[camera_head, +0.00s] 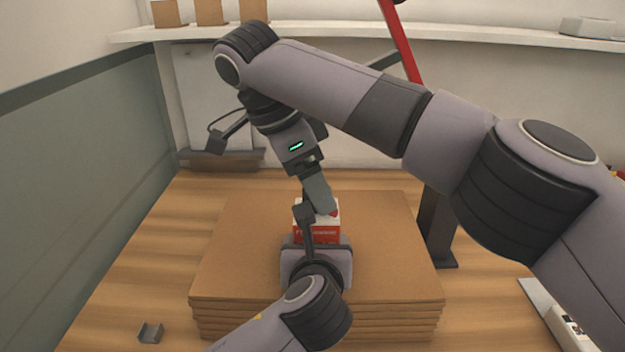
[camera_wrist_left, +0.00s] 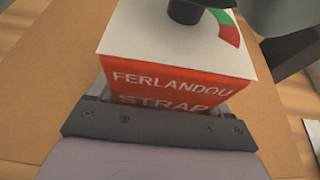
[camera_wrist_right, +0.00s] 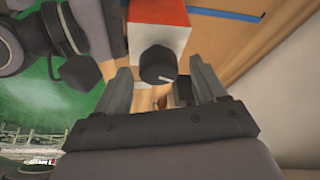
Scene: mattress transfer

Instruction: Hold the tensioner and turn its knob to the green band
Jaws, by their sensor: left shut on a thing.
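The tensioner (camera_head: 318,232) is a red and white box lettered "FERLANDOU STRAP", upright over the cardboard stack. It also shows in the left wrist view (camera_wrist_left: 180,78). My left gripper (camera_head: 316,246) is shut on its lower part. On its white top is a dark round knob (camera_wrist_right: 157,65) with a white pointer mark. Beside the knob, the left wrist view shows a green band (camera_wrist_left: 221,16) and a red band (camera_wrist_left: 231,36). My right gripper (camera_wrist_right: 162,78) is open above, one finger on each side of the knob, with gaps visible. Which band the pointer faces is hidden.
A stack of brown cardboard sheets (camera_head: 245,245) lies on the wooden table (camera_head: 115,290). A small grey bracket (camera_head: 150,333) sits at front left. A dark post (camera_head: 437,230) stands to the right of the stack. A white shelf (camera_head: 450,33) with boxes runs along the back.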

